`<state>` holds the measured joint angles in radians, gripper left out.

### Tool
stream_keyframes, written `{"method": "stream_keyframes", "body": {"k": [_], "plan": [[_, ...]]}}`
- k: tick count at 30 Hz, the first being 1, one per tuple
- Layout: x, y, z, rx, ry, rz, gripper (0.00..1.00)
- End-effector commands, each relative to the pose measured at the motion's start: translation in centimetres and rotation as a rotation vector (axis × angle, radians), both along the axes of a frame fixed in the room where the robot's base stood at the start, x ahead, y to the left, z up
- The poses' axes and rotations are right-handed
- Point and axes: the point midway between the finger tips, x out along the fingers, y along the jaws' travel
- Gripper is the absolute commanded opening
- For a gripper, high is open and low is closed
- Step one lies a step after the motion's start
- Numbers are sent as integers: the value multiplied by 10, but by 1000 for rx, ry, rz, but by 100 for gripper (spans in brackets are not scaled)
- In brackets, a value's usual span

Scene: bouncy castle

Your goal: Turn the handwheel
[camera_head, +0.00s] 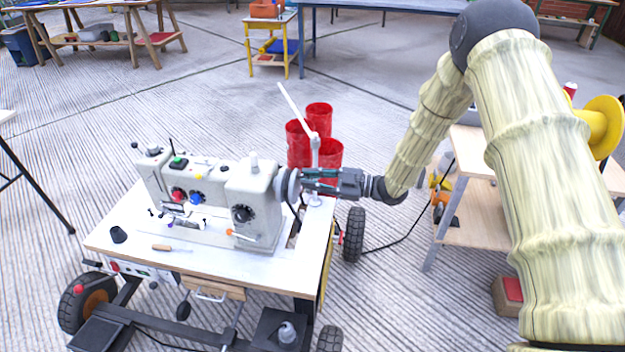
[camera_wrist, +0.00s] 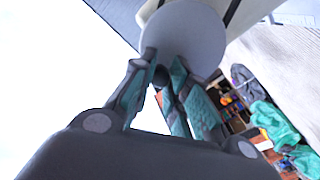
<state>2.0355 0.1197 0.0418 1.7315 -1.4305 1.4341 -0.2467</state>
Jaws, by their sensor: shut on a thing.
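A grey sewing machine (camera_head: 205,200) stands on a white wheeled table. Its round grey handwheel (camera_head: 281,184) is at the right end of the machine. My gripper (camera_head: 303,181) reaches in from the right and is shut on the handwheel. In the wrist view the handwheel (camera_wrist: 184,38) is a grey disc, and the fingertips of my gripper (camera_wrist: 162,65) meet at its lower edge. The exact contact under the disc is partly hidden.
The white table (camera_head: 120,205) carries a small black cup (camera_head: 118,234) and a wooden-handled tool (camera_head: 163,247). Red cylinders (camera_head: 319,117) stand behind my gripper. A wooden bench (camera_head: 465,225) with a yellow spool (camera_head: 597,127) is at right.

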Motion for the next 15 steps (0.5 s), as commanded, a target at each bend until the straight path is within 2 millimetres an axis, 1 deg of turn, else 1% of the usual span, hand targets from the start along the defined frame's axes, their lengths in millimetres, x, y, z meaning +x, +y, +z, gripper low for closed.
{"method": "stream_keyframes", "body": {"k": [6, 15], "plan": [[-4, 1, -1, -26, -86, 1, 0], [-5, 1, -1, -37, -130, 1, 0]]}}
